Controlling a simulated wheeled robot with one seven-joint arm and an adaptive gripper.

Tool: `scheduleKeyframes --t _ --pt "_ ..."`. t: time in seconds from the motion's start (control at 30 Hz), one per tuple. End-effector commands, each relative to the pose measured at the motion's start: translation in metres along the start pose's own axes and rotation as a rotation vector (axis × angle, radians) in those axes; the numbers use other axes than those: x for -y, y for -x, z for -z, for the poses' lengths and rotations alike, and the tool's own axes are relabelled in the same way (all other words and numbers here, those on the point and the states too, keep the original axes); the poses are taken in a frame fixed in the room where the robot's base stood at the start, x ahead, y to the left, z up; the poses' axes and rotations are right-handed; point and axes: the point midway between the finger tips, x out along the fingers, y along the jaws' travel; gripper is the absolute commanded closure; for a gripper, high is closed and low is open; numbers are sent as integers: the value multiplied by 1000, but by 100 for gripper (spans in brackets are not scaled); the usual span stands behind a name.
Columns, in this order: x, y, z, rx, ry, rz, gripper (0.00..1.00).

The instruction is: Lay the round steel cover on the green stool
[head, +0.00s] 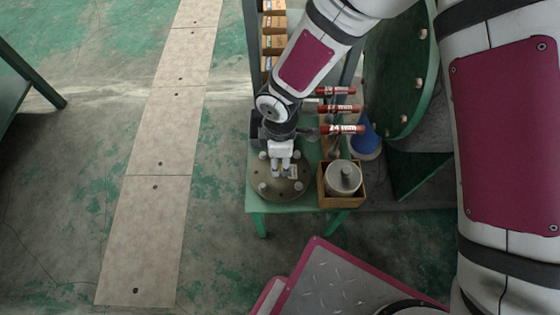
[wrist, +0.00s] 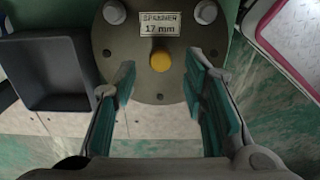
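The round steel cover (head: 266,193) lies flat on the green stool (head: 257,208), as far as I can see. It is a grey-brown disc with pale bolt heads around its rim. In the wrist view the cover (wrist: 133,52) shows a yellow knob (wrist: 160,62) at its middle and a plate (wrist: 156,22) reading "SPANNER 17 mm". My gripper (head: 282,172) is over the cover and hides part of it. In the wrist view my gripper (wrist: 160,90) is open, with green-padded fingers either side of the knob and clear gaps between.
A wooden box (head: 342,205) with a steel cylinder stands at the cover's right. Red-labelled spanners (head: 342,129) are behind it, near a blue cone (head: 367,138). A dark bin (wrist: 45,72) is close by. A large green bolted flange (head: 392,70) stands right.

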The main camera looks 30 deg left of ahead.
Motion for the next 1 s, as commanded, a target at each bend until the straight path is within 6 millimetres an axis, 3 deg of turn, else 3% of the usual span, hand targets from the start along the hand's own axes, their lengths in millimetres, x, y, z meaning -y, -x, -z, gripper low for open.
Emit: scheduleKeyframes --t 0.03,0.2,0.4,0.87,1.0 --pt "-1 15 0 -2 -2 -3 60" --pt "0 50 0 -1 -2 -2 60" --pt "0 79 0 -1 -1 -2 60" --pt "-1 92 -3 3 -8 -2 60" --pt "-7 117 -33 41 -97 -24 60"
